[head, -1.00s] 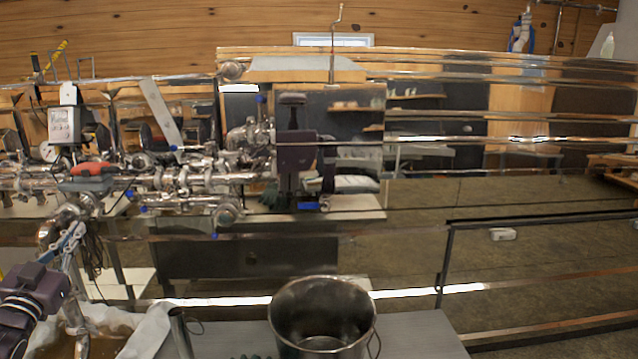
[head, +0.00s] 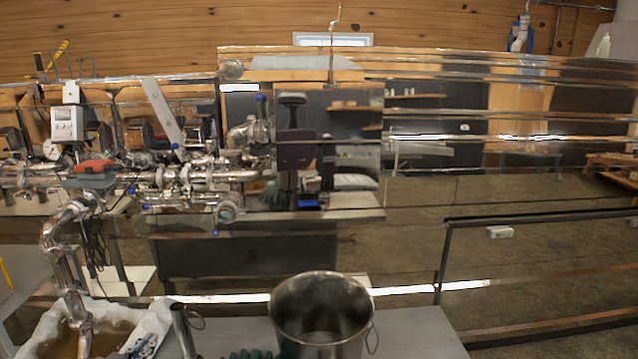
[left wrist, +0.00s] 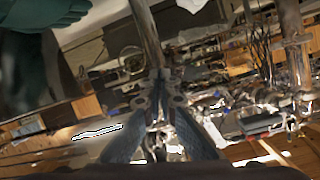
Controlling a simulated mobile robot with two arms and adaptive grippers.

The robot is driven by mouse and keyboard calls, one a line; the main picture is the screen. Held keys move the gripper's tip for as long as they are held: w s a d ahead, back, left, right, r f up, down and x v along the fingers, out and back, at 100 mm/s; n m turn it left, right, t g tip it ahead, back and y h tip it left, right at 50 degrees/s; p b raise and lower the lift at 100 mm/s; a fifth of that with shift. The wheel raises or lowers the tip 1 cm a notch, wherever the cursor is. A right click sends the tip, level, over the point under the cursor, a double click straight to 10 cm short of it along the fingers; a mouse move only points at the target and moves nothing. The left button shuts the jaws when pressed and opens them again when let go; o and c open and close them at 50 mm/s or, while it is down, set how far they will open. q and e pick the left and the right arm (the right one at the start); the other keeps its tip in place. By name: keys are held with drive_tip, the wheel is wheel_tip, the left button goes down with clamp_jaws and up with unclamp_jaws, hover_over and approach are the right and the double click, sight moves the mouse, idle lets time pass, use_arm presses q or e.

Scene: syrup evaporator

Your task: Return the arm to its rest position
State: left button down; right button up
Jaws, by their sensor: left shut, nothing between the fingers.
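My left gripper shows in the left wrist view (left wrist: 160,76) with its two dark fingers meeting at the tips, shut and empty. In the head view a small grey part of it (head: 143,344) shows at the lower left edge, in front of the white filter cloth, and the rest of that arm is out of the picture. It appears to hold nothing. My right gripper is not seen directly in either view.
A steel pot (head: 322,312) stands on the grey table (head: 415,330), with dark green gloves (head: 250,354) beside it. A cloth-lined vessel (head: 50,318) sits under the steel outlet pipe (head: 62,255). Shiny evaporator walls (head: 440,215) with valves fill the middle and mirror the room.

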use_arm(q)
drive_tip(key=s+d+f+g, duration=0.5)
drive_tip(key=s+d+f, duration=0.55)
drive_tip(key=s, duration=0.35)
drive_tip(key=s+d+f+g, duration=0.2)
drive_tip(key=s+d+g, duration=0.1)
drive_tip(key=s, duration=0.7)
drive_tip(key=s+d+f+g, duration=0.2)
drive_tip(key=s+d, duration=0.2)
drive_tip(key=s, duration=0.6)
wheel_tip(320, 180, down, 25)
drive_tip(key=s+g, duration=0.2)
drive_tip(key=s+a+f+g, duration=0.1)
drive_tip(key=s+a+f, duration=0.2)
drive_tip(key=s+f, duration=1.4)
drive_tip(key=shift+s+f, duration=0.15)
drive_tip(key=shift+s, duration=0.05)
drive_tip(key=shift+a, duration=0.1)
